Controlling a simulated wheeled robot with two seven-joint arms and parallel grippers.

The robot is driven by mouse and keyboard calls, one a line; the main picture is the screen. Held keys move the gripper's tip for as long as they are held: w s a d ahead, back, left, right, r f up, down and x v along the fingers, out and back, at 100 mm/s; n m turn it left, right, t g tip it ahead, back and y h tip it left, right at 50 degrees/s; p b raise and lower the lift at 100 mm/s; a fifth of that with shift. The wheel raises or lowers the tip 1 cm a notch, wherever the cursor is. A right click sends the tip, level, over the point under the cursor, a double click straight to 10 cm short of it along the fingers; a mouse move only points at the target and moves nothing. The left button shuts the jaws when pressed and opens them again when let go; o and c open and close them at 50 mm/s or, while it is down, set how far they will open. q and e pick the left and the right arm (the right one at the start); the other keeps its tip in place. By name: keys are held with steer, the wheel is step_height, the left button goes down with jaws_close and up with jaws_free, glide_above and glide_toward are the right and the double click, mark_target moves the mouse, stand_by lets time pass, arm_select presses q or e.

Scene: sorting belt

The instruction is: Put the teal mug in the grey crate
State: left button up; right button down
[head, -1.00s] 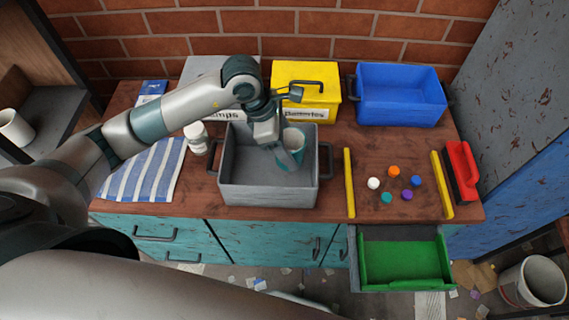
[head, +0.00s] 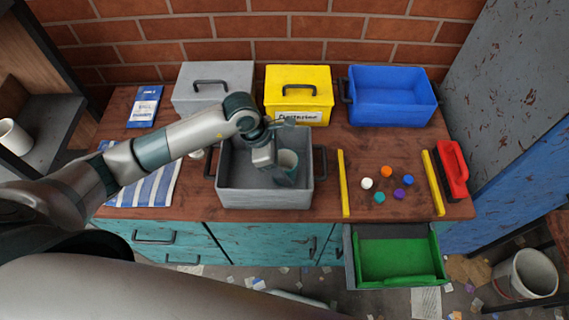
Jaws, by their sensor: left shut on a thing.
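The grey crate (head: 240,200) stands open on the wooden worktop, left of centre. The teal mug (head: 288,166) is inside the crate's outline, near its right wall; its pale inside shows at the top. My left gripper (head: 281,172) reaches down over the crate and is shut on the mug. Its fingers are partly hidden against the mug. I cannot tell whether the mug touches the crate floor. My right gripper is not in view.
A grey lidded box (head: 213,84), a yellow lidded box (head: 299,93) and a blue bin (head: 391,97) stand along the wall. Yellow strips (head: 345,183) flank several coloured discs at right. A green drawer (head: 400,262) is open in front.

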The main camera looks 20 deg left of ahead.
arm_select(q)
steer(key=shift+f, duration=0.1)
steer(key=shift+f, duration=0.15)
steer(key=o, duration=1.2)
steer(key=shift+o, duration=0.2)
steer(key=shift+r, duration=0.25)
steer(key=shift+a+r+b, duration=0.15)
steer(key=shift+r+b, duration=0.2)
steer(key=b+v, duration=0.3)
steer(key=v, duration=0.8)
steer(key=shift+b, duration=0.35)
